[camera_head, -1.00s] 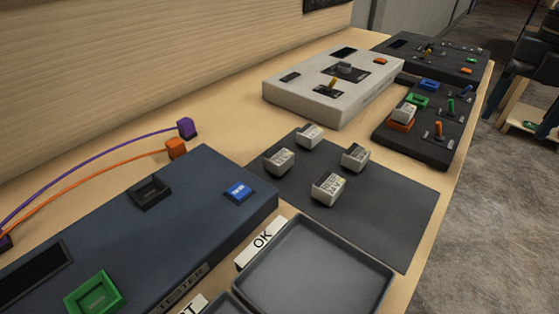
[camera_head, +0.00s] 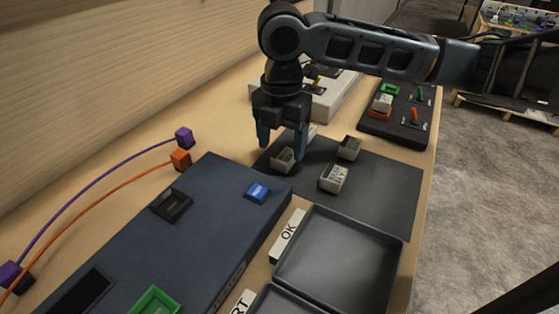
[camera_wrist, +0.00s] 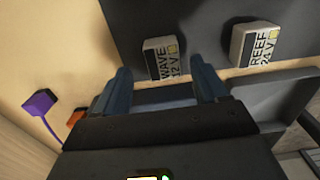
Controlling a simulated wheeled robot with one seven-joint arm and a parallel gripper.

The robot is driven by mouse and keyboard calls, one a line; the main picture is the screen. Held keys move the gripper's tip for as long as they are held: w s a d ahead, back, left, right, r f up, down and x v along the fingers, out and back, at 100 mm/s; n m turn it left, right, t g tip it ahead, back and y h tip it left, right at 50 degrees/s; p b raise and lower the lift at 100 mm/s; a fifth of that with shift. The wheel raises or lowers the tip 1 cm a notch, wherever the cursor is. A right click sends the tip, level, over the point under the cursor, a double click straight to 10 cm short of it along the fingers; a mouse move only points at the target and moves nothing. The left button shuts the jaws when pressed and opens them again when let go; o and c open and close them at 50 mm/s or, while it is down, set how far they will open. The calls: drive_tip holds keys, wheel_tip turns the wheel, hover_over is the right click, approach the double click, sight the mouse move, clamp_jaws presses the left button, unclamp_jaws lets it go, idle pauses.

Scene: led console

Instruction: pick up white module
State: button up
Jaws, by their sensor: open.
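Several white modules stand on a dark mat (camera_head: 385,190). The leftmost white module (camera_head: 281,161) is under my gripper (camera_head: 281,148); others are the right-hand module (camera_head: 349,149) and the front module (camera_head: 334,178). One more module is mostly hidden behind a finger. My gripper is open and empty, pointing down. In the wrist view, a module labelled WAVE 12 V (camera_wrist: 163,58) lies ahead of and between the open fingertips (camera_wrist: 162,74), apparently untouched. A module labelled REEF 24 V (camera_wrist: 256,43) is to its right.
A dark blue tester (camera_head: 190,230) with a blue button (camera_head: 257,192) stands left of the mat. A grey tray (camera_head: 340,255) with an OK label lies in front. A white console (camera_head: 335,97) and a black panel (camera_head: 405,130) stand behind. Purple (camera_head: 184,137) and orange (camera_head: 181,159) plugs lie left.

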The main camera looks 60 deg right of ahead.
sight(283, 154)
drive_tip(key=shift+s+d+f, duration=0.1)
drive_tip(key=shift+s+f, duration=0.1)
drive_tip(key=shift+f, duration=1.75)
drive_tip(key=shift+c, duration=0.3)
drive_tip(key=c, duration=1)
